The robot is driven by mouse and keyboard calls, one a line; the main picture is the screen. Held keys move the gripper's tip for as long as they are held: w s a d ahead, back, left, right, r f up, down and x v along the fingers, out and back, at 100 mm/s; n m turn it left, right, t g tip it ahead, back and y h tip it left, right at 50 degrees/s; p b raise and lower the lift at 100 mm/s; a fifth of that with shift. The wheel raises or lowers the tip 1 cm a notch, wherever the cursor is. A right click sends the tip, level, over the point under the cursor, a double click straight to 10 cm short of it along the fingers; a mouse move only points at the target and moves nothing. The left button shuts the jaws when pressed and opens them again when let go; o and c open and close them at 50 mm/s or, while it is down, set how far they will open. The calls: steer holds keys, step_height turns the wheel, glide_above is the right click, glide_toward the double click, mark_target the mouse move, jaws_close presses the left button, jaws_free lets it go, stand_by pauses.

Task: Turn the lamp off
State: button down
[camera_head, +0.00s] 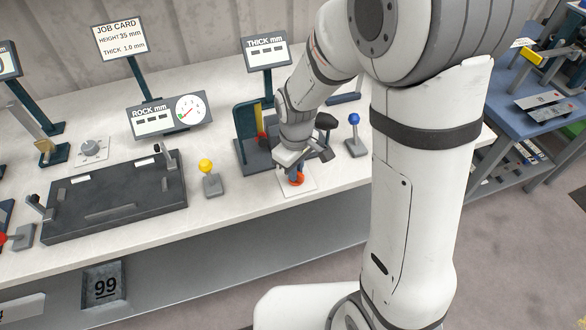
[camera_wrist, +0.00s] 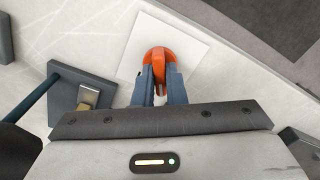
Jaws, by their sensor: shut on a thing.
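An orange-red rounded knob (camera_head: 297,179) sits on a square white plate (camera_head: 312,186) near the front edge of the bench. It also shows in the wrist view (camera_wrist: 158,56), above the white plate (camera_wrist: 196,48). My gripper (camera_head: 294,174) reaches down to the knob, with its two fingers shut on it in the wrist view (camera_wrist: 160,82). The fingers and wrist hide part of the knob. I cannot make out a lamp for certain in either view, nor whether one is lit.
A yellow-ball lever (camera_head: 206,166) stands left of my gripper and a blue-ball lever (camera_head: 354,119) right. A dark gauge stand (camera_head: 247,124) is close behind. A brass-coloured block (camera_wrist: 88,95) on a grey base is left in the wrist view. Bare bench lies in front of the yellow lever.

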steer(key=c, duration=1.7)
jaws_free()
steer(key=shift+a+r, duration=0.1)
steer(key=shift+a, duration=0.15)
steer(key=shift+o, duration=1.1)
steer(key=shift+d, duration=0.15)
step_height(320, 180, up, 8)
steer(key=shift+f, duration=0.1)
steer(key=s+d+r+m+t, duration=0.3)
steer(key=s+d+r+m, duration=0.5)
steer(key=s+d, duration=0.4)
steer(key=shift+s+m, duration=0.3)
steer(key=shift+m, duration=0.4)
